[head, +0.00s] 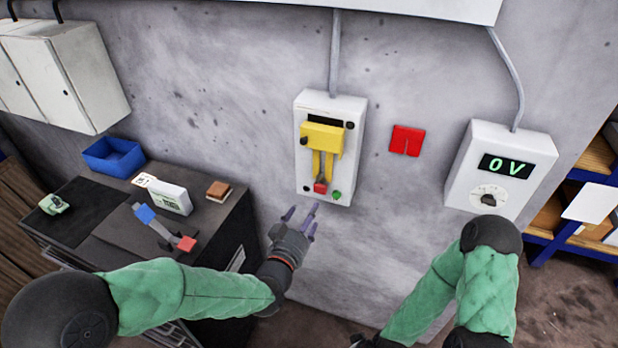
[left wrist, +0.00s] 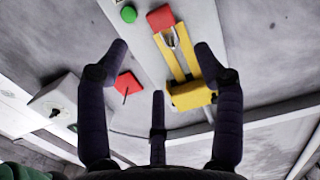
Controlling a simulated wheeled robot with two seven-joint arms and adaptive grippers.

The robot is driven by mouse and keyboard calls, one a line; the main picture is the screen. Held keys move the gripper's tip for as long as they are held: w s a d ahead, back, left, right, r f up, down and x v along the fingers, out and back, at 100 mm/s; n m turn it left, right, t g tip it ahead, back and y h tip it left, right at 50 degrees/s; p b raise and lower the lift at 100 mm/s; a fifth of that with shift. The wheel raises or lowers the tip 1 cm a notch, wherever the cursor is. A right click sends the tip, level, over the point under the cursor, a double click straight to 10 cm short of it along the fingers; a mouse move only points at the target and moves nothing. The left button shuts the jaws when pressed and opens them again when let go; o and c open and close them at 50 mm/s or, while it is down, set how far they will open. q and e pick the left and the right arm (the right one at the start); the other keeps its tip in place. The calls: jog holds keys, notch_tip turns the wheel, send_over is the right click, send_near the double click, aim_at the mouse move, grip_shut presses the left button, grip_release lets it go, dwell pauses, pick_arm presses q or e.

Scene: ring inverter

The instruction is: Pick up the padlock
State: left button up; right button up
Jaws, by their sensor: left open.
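The padlock (head: 320,188) has a red body and hangs at the lower end of the yellow bars on the white wall box. In the left wrist view the padlock (left wrist: 160,17) shows at the top, with its metal shackle between the yellow bars. My left gripper (head: 301,215) is just below and left of the padlock, apart from it. Its dark fingers are spread and empty in the left wrist view (left wrist: 160,55). My right gripper (head: 372,342) is mostly cut off at the bottom edge of the head view.
The white box (head: 356,110) has a yellow part (head: 322,137) and a green button (head: 337,196). A red square (head: 407,140) and a meter reading 0 V (head: 534,155) are to its right. A cabinet at left bears a blue tray (head: 113,157) and small items.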

aim_at(320, 187)
pick_arm(q)
jog(key=shift+r+b+x, duration=0.2)
jog(key=shift+r+x, duration=0.1)
jog(key=shift+x, duration=1.5)
jog(key=shift+r+b+x, duration=0.25)
jog(key=shift+r+x, duration=0.05)
jog(key=shift+x, duration=1.5)
jog(key=shift+r+b+x, duration=0.2)
jog(key=shift+r+x, duration=0.05)
jog(key=shift+x, duration=1.55)
jog(key=shift+d, duration=0.15)
jog(key=shift+c, duration=0.3)
jog(key=c, duration=1.2)
